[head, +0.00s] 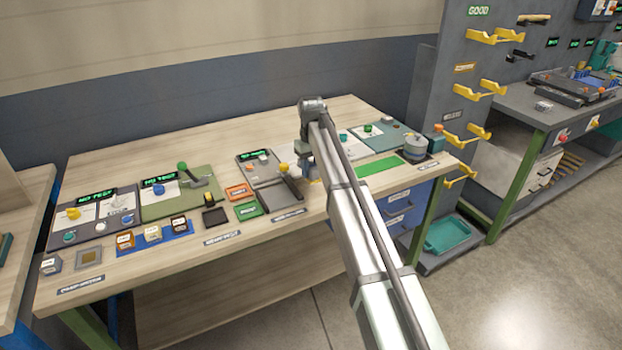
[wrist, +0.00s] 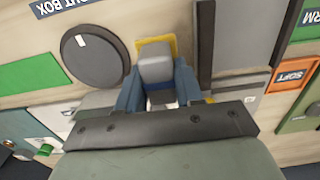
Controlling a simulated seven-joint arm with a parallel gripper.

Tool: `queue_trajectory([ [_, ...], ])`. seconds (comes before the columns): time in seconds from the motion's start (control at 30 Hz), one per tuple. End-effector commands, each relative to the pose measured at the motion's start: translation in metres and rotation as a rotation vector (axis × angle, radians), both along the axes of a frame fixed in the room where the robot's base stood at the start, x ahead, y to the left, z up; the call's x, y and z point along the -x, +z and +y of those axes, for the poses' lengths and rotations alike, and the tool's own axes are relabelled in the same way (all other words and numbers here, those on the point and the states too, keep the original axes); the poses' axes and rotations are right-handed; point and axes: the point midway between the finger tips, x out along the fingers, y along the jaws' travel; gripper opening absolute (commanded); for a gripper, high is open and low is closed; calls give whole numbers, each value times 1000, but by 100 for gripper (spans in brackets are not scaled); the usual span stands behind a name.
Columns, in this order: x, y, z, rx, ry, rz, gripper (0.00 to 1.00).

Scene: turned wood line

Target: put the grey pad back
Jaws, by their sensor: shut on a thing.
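My gripper (wrist: 157,92) is shut on a light grey block, which I take to be the grey pad (wrist: 156,62). The pad sits between the blue fingers in the wrist view, its end facing the camera. A yellow-edged square (wrist: 143,45) shows just behind the pad; I cannot tell whether the pad touches it. In the head view my gripper (head: 312,180) is low over the middle of the bench, partly hidden by my arm, and the pad cannot be made out there.
A dark round disc (wrist: 93,57) lies close left of the fingers in the wrist view, and a dark strip (wrist: 205,45) is close right. An orange SOFT tile (head: 237,191) and a green tile (head: 248,210) lie left on the bench. A green mat (head: 380,169) lies right.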

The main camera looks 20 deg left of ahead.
Motion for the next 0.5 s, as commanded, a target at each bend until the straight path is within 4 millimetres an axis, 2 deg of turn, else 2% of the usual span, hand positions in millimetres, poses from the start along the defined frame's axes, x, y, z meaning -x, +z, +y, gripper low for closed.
queue_trajectory([
  [0.33,1,-35,0,0,0,0,7],
  [0.5,0,-39,0,-1,0,-1,7],
])
